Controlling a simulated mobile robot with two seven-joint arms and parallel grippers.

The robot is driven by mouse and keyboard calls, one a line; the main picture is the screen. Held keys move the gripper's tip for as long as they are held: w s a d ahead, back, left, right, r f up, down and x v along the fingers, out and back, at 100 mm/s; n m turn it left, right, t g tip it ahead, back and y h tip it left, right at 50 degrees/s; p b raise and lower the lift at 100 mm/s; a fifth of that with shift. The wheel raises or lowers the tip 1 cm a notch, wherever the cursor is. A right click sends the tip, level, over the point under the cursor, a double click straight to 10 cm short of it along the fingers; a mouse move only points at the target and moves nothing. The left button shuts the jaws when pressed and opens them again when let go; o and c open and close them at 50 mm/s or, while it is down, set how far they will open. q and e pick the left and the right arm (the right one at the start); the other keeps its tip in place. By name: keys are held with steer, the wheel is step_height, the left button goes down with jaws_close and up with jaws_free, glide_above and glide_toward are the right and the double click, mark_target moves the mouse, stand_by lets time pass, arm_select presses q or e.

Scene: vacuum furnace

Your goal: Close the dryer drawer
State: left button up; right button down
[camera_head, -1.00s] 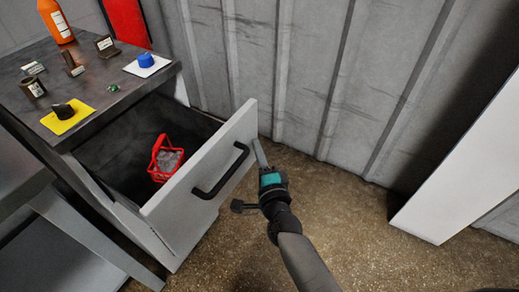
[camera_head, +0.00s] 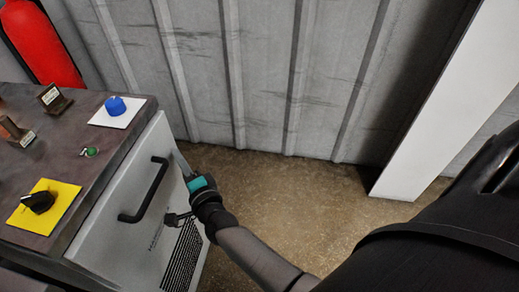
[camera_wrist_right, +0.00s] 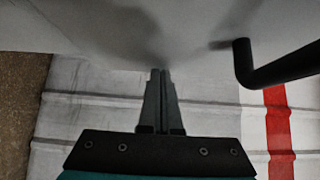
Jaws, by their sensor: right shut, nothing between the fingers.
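The dryer drawer's light grey front (camera_head: 118,237) shows in the head view, flush with the cabinet under the dark top (camera_head: 92,170); no open gap shows. Its black bar handle (camera_head: 146,190) is on the front and also shows at the right in the wrist view (camera_wrist_right: 280,68). My right gripper (camera_head: 181,162) is shut and empty, with its fingertips at the right part of the drawer front, beside the handle. In the wrist view the closed fingers (camera_wrist_right: 160,75) point at the pale panel (camera_wrist_right: 100,30); contact is hard to tell. My left gripper is not in view.
The top carries a blue knob (camera_head: 115,106) on a white plate, a black knob (camera_head: 38,202) on a yellow plate and a green button (camera_head: 89,152). A red cylinder (camera_head: 42,45) stands behind. A corrugated wall (camera_head: 270,80) and a white panel (camera_head: 445,100) bound open floor (camera_head: 290,200).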

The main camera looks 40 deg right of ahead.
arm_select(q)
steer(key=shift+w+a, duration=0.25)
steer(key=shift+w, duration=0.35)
arm_select(e)
steer(key=shift+w+a+r, duration=0.1)
steer(key=shift+w+a, duration=0.2)
